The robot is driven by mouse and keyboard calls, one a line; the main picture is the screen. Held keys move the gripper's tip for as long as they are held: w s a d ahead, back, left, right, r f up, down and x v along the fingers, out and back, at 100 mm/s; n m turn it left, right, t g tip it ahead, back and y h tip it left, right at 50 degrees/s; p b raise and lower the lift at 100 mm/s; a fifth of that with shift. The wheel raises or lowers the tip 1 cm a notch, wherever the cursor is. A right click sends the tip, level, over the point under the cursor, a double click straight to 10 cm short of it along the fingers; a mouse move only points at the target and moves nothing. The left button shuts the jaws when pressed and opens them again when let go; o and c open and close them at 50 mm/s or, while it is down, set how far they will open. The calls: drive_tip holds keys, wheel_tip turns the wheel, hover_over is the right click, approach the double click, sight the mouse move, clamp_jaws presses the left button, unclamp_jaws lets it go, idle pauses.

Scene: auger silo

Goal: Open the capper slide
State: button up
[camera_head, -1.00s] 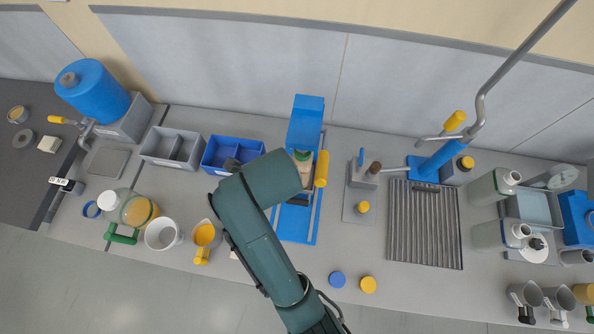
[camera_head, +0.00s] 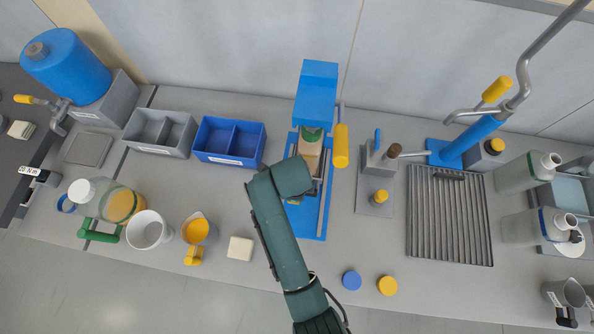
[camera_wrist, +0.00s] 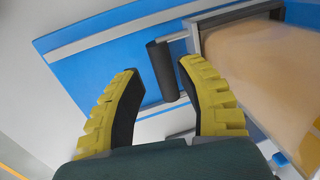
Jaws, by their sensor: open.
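The capper has a blue tower (camera_head: 316,95), a blue base plate with rails (camera_head: 310,226) and a yellow lever handle (camera_head: 341,147) on its right. A tan block (camera_head: 310,150) with a green top sits under the tower. The wrist view shows the tan surface (camera_wrist: 270,55) inside a grey slide frame (camera_wrist: 205,22). A dark cylindrical handle (camera_wrist: 163,72) is fixed to this frame. My gripper (camera_wrist: 160,68) is open, its yellow-backed dark fingers on either side of the handle's lower end, not visibly closed on it. In the head view my wrist hides part of the capper base.
A blue divided bin (camera_head: 230,160) and a grey divided bin (camera_head: 160,150) stand left of the capper. Blue (camera_head: 352,281) and yellow (camera_head: 387,286) caps lie in front.

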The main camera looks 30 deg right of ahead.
drive_tip(key=f, duration=0.4)
drive_tip(key=shift+w+d+f+b, duration=0.2)
drive_tip(key=shift+w+d+b, duration=0.05)
drive_tip(key=shift+w+b, duration=0.15)
drive_tip(key=shift+c, duration=0.2)
clamp_jaws()
